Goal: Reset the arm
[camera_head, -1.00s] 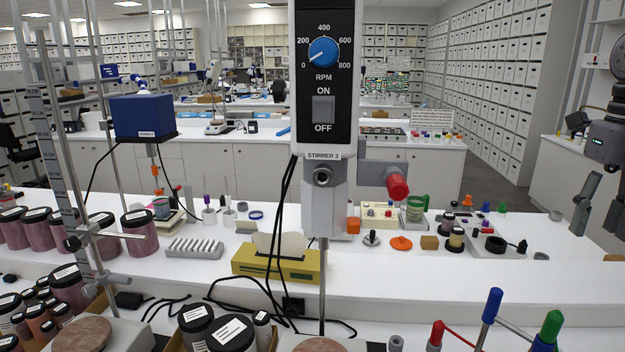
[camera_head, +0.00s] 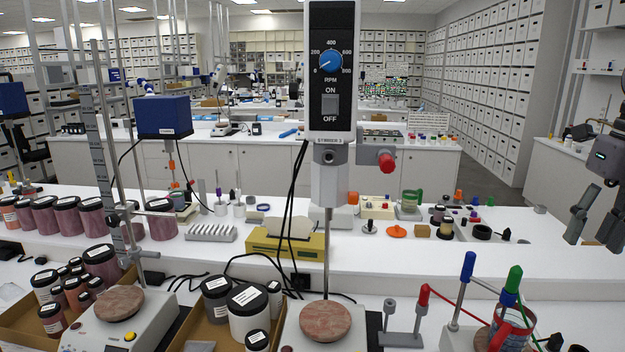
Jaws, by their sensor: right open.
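My right gripper (camera_head: 592,222) is at the right edge of the head view, fingers pointing down. Its two dark fingers are apart and nothing is between them. It hangs in the air, apart from the bench and from the jars. My left gripper is not in the head view.
An overhead stirrer (camera_head: 331,85) stands in the middle above a hotplate with a round reddish top (camera_head: 325,321). Pigment jars (camera_head: 160,219) line the left. A beaker (camera_head: 509,328) with red and green clamps stands front right.

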